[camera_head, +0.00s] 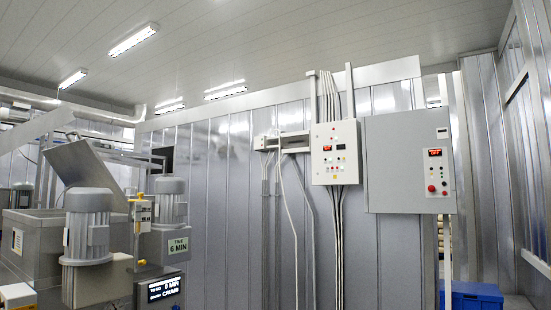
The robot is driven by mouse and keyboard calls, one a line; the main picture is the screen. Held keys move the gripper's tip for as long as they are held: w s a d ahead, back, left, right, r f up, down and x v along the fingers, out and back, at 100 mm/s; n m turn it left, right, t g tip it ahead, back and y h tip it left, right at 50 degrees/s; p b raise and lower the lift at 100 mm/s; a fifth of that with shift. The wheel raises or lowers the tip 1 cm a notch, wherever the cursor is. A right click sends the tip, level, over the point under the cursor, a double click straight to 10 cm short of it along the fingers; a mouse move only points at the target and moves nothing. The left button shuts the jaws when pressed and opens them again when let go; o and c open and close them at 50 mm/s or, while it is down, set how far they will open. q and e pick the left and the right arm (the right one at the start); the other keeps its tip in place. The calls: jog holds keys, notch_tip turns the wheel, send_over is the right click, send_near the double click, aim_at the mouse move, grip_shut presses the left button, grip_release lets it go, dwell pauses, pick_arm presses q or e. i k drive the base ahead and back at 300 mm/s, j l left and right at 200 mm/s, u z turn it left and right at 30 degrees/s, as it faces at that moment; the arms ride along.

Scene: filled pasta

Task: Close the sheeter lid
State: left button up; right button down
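A steel machine with an open tub (32,222) stands at the left. A flat grey lid (88,163) is raised and tilted above it; I cannot tell for certain that this is the sheeter lid. A grey ribbed motor (88,222) stands in front of the tub and hides part of it. Neither of my grippers is in view.
A lit display (164,288) is below. Two control boxes (335,152) (408,160) hang on the metal wall. A blue crate (471,295) is at the lower right.

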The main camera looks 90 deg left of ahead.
aim_at(77, 164)
jog(key=k+j+u, duration=0.1)
jog(key=u, duration=3.5)
jog(key=i+j+u, duration=0.2)
jog(key=i+j, duration=1.1)
